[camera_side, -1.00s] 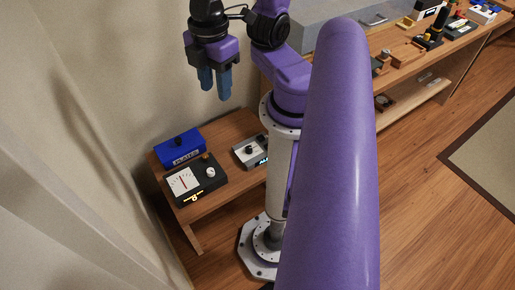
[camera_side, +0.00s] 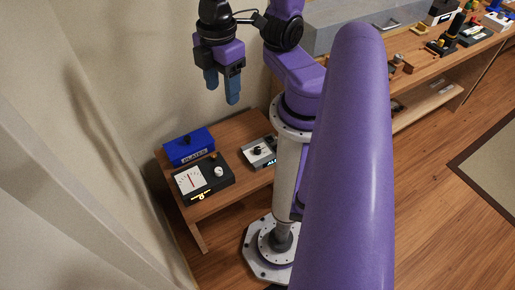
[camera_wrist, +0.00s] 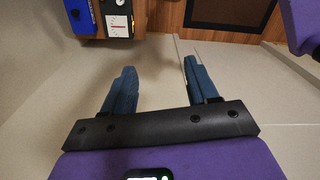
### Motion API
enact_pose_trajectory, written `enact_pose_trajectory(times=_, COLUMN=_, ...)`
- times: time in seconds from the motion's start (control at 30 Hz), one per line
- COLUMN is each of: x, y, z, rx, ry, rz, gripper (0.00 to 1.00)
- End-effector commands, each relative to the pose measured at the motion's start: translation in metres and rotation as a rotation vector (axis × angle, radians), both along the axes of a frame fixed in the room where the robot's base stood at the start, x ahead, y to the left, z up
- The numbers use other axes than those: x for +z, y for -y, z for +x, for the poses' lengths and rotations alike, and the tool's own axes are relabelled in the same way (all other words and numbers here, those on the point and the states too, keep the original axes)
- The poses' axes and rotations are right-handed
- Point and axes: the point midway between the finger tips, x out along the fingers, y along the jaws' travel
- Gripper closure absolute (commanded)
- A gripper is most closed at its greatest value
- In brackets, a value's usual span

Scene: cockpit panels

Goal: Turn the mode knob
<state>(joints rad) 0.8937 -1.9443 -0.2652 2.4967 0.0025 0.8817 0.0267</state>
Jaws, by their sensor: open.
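Two instruments with knobs stand on the low wooden shelf (camera_side: 231,178). A black meter box (camera_side: 219,186) has a white dial face and a pale round knob (camera_side: 218,171); the box also shows at the top of the wrist view (camera_wrist: 118,27). A small grey box (camera_side: 260,157) has a dark knob (camera_side: 258,151) and a lit display, partly hidden by my arm. I cannot read which knob is the mode knob. My gripper (camera_side: 222,93) is open and empty, fingers down, well above the shelf. Its blue fingers also show apart in the wrist view (camera_wrist: 159,66).
A blue box labelled PLATES (camera_side: 190,147) stands behind the meter box. A wall and curtain (camera_side: 75,150) lie on the left. A longer workbench (camera_side: 420,85) with several devices is at upper right. The air around my gripper is clear.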

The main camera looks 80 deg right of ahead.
Motion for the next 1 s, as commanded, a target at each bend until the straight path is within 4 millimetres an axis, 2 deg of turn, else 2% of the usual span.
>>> enact_pose_trajectory(times=0.17, x=-0.026, y=0.003, z=0.044, rx=-0.291, ry=-0.012, rz=-0.011, gripper=0.42)
enact_pose_trajectory(times=0.27, x=-0.044, y=0.011, z=0.072, rx=-0.487, ry=-0.017, rz=-0.012, gripper=0.42)
enact_pose_trajectory(times=0.47, x=-0.085, y=0.043, z=0.123, rx=-0.876, ry=-0.025, rz=-0.015, gripper=0.42)
enact_pose_trajectory(times=0.6, x=-0.117, y=0.077, z=0.15, rx=-1.147, ry=-0.031, rz=-0.016, gripper=0.42)
enact_pose_trajectory(times=0.8, x=-0.165, y=0.134, z=0.17, rx=-1.534, ry=-0.039, rz=-0.017, gripper=0.42)
enact_pose_trajectory(times=1.0, x=-0.214, y=0.195, z=0.165, rx=-1.922, ry=-0.049, rz=-0.02, gripper=0.42)
